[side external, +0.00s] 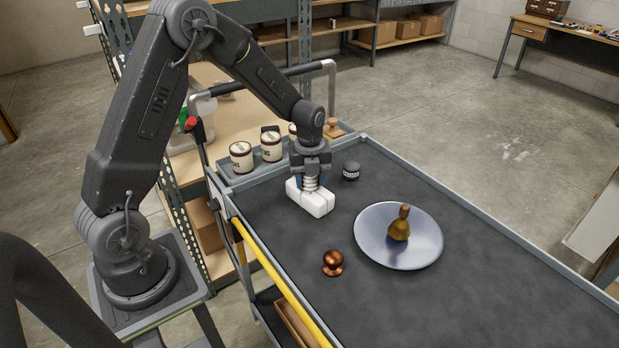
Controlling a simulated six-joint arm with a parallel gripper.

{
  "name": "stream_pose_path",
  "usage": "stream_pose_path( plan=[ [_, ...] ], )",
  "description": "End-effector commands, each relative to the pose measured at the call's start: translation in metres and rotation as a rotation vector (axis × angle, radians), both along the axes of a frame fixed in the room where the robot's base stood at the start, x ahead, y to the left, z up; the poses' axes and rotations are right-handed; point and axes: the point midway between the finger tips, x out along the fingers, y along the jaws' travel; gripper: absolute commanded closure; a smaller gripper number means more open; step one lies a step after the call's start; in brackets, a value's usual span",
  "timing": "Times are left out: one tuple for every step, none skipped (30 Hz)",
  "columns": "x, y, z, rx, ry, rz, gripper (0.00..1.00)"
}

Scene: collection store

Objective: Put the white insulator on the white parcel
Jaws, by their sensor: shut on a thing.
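The white insulator (311,183) is a ribbed white piece, upright between the fingers of my gripper (312,178). My gripper points down and is shut on it. The white parcel (312,204) is a white block lying on the dark cart top, directly below the insulator. The insulator's lower end appears at the parcel's top; I cannot tell whether it touches or hangs just above. The fingers partly hide the insulator and the back of the parcel.
A round metal plate (372,232) holds a brass bell (399,228) with a wooden handle. A copper knob (333,262) stands in front. Labelled tins (241,158) stand at the cart's back left. The cart's right side is clear.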

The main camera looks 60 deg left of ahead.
Motion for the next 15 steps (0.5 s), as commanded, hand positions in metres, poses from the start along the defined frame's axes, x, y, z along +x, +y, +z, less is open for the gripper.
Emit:
stream_pose_path(
  plan=[
    [0.0,0.0001,0.0004,0.0,0.0,0.0,0.8],
    [0.0,0.0001,0.0003,0.0,0.0,0.0,0.8],
    [0.0,0.0001,-0.0002,0.0,0.0,0.0,0.8],
    [0.0,0.0001,-0.001,0.0,0.0,0.0,0.8],
    [0.0,0.0001,-0.0019,0.0,0.0,0.0,0.8],
    [0.0,0.0001,-0.0031,0.0,0.0,0.0,0.8],
    [0.0,0.0001,-0.0031,0.0,0.0,0.0,0.52],
    [0.0,0.0001,-0.0029,0.0,0.0,0.0,0.49],
    [0.0,0.0001,-0.0029,0.0,0.0,0.0,0.45],
    [-0.0002,0.0001,-0.0029,0.0,0.0,0.0,0.43],
    [-0.0002,0.0001,-0.0029,0.0,0.0,0.0,0.4],
    [-0.0002,0.0001,-0.0029,0.0,0.0,0.0,0.36],
    [-0.0002,0.0001,-0.0028,0.0,0.0,0.0,0.33],
    [-0.0002,0.0001,-0.0028,0.0,0.0,0.0,0.3],
    [-0.0002,0.0001,-0.0028,0.0,0.0,0.0,0.29]
  ],
)
